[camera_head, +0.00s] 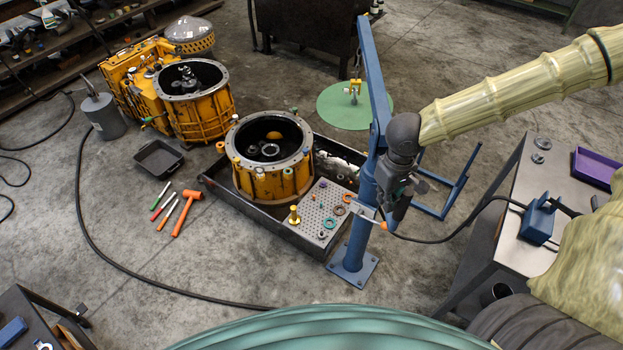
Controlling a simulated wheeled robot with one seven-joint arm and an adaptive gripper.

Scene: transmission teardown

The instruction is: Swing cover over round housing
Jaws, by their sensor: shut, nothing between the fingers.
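The round housing (262,180) is a yellow drum with a grey flanged rim and an open top. It stands in a dark tray near the centre of the view. A blue swing crane (367,190) rises to its right. My gripper (391,224) is shut and empty, pointing down beside the crane post, close to an orange-tipped handle (382,225); contact is unclear.
The dark tray (222,190) also holds a perforated plate (318,228) with small rings. Another yellow housing (205,115) stands at back left. Hand tools, including an orange mallet (187,208), lie on the floor. A bench (505,235) stands at right. A hose crosses the left floor.

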